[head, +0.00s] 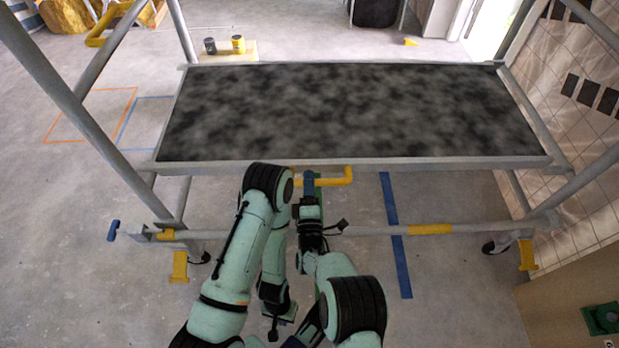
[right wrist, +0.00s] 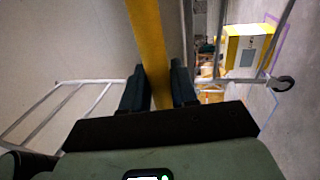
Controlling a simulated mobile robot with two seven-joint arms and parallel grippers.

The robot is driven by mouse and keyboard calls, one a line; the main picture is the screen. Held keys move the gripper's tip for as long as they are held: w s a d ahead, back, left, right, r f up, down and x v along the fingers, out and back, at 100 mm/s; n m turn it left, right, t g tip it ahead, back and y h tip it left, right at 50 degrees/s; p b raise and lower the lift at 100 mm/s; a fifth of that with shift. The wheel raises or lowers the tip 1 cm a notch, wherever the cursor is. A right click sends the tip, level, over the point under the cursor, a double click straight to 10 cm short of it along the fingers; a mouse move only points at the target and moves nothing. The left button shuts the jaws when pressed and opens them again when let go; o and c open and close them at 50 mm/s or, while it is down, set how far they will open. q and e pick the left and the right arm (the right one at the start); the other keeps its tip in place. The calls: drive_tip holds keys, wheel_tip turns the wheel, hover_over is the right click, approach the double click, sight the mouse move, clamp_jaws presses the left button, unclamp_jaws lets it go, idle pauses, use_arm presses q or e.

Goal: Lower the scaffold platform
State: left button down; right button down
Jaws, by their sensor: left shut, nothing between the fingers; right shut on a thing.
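The scaffold platform (head: 345,110) is a dark mottled deck in a grey tube frame, and it looks level in the head view. A yellow bar (head: 340,177) with a bent end sits under the middle of its near edge. My right gripper (head: 311,184) is at this bar, shut on it. In the right wrist view, the yellow bar (right wrist: 148,45) runs between the two dark fingers of the right gripper (right wrist: 158,88). My left gripper (head: 277,325) is low at the bottom middle, away from the platform, shut and empty. It is partly hidden by my arms.
A lower rail (head: 380,230) crosses in front, with a blue knob (head: 113,230) at its left end. Yellow fittings (head: 180,267) and casters (head: 495,246) are at the legs. Two cans (head: 238,44) stand behind. A tiled wall (head: 590,100) bounds the right. Floor at left is open.

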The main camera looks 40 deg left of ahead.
drive_tip(key=shift+s+d+f, duration=0.1)
drive_tip(key=shift+d+f, duration=0.05)
drive_tip(key=shift+f, duration=0.7)
drive_tip(key=c, duration=1)
unclamp_jaws()
drive_tip(key=shift+c, duration=0.2)
